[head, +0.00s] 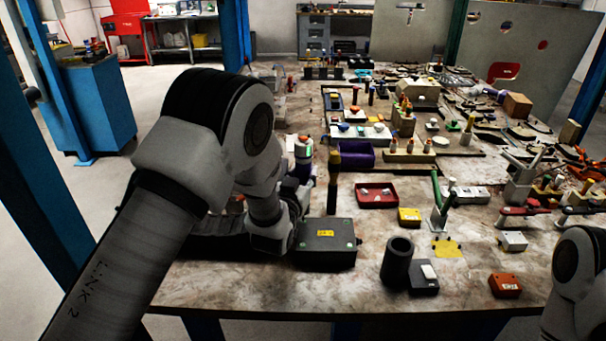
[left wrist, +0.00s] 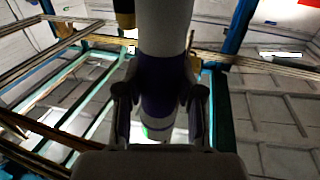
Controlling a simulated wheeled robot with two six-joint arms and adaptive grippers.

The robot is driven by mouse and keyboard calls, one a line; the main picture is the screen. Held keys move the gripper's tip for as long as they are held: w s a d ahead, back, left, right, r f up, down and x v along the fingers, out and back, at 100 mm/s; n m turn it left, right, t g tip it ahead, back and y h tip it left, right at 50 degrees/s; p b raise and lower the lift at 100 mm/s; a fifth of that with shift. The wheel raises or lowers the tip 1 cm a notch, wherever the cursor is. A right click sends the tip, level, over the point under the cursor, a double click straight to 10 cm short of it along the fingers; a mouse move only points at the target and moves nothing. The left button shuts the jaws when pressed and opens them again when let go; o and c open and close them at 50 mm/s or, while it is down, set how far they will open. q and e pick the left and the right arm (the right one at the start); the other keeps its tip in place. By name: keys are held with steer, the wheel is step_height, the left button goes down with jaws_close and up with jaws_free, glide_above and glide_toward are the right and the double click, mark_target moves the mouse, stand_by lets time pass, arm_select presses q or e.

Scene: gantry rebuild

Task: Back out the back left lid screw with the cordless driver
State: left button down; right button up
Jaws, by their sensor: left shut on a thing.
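My left gripper (left wrist: 160,105) is shut on the cordless driver (left wrist: 162,75), a white cylinder with a purple band, in the left wrist view. In the head view the driver's pale upper part (head: 303,148) shows above my left wrist, roughly upright. The dark grey box (head: 325,258) with a yellow label on its lid sits just right of and in front of my left gripper. Small pale screw heads show on the lid. The back left lid corner and the driver's tip are hidden or too small to tell. My right gripper is out of view.
A red tray (head: 377,203) and purple bin (head: 356,163) lie further back.

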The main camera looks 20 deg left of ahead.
mark_target(301, 165)
arm_select(q)
steer(key=shift+f+b, duration=0.25)
steer(key=shift+b, duration=0.1)
stand_by(0.4)
stand_by(0.7)
steer(key=shift+r, duration=0.75)
steer(key=shift+r+p, duration=0.75)
steer(key=shift+r, duration=0.4)
